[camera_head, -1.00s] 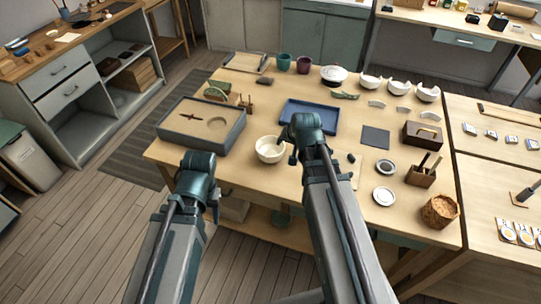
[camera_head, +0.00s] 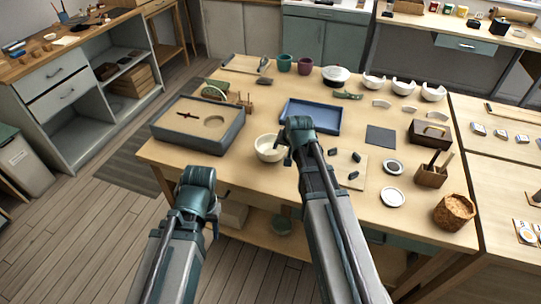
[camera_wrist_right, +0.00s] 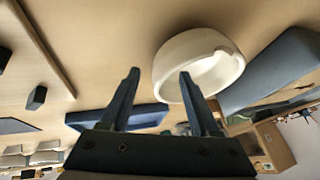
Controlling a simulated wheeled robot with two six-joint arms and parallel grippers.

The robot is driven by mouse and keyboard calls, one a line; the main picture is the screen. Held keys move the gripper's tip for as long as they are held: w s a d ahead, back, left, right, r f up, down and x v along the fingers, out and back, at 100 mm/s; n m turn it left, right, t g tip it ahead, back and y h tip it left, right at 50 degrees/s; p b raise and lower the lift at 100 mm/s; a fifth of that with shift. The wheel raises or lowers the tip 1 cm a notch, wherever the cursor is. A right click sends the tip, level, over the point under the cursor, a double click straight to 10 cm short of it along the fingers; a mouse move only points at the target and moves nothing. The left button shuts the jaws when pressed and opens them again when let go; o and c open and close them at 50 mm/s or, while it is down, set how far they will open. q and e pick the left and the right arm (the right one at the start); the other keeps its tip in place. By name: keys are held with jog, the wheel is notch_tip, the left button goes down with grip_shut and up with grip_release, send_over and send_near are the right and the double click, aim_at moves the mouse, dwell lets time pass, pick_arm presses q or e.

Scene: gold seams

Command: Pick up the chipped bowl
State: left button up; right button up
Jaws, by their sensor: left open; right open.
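A cream bowl (camera_head: 268,148) stands upright on the wooden table near its front edge; a dip in its rim shows in the right wrist view (camera_wrist_right: 200,65). My right gripper (camera_head: 288,155) is just right of the bowl in the head view. In the right wrist view its two fingers (camera_wrist_right: 158,85) are apart with nothing held between them, and one fingertip overlaps the bowl's near side; I cannot tell if it touches. My left gripper (camera_head: 214,215) hangs in front of the table edge, away from the bowl, and its fingers are mostly hidden.
A blue tray (camera_head: 312,116) lies behind the bowl, and a grey box with a tan inset (camera_head: 232,132) stands to its left. A pale board with small dark blocks (camera_head: 352,172) lies to the right. Several other chipped white bowls (camera_head: 374,82) stand at the back right.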

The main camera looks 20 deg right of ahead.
jog(key=shift+w+f, duration=0.1)
jog(key=shift+f, duration=0.05)
grip_shut()
dwell(0.4)
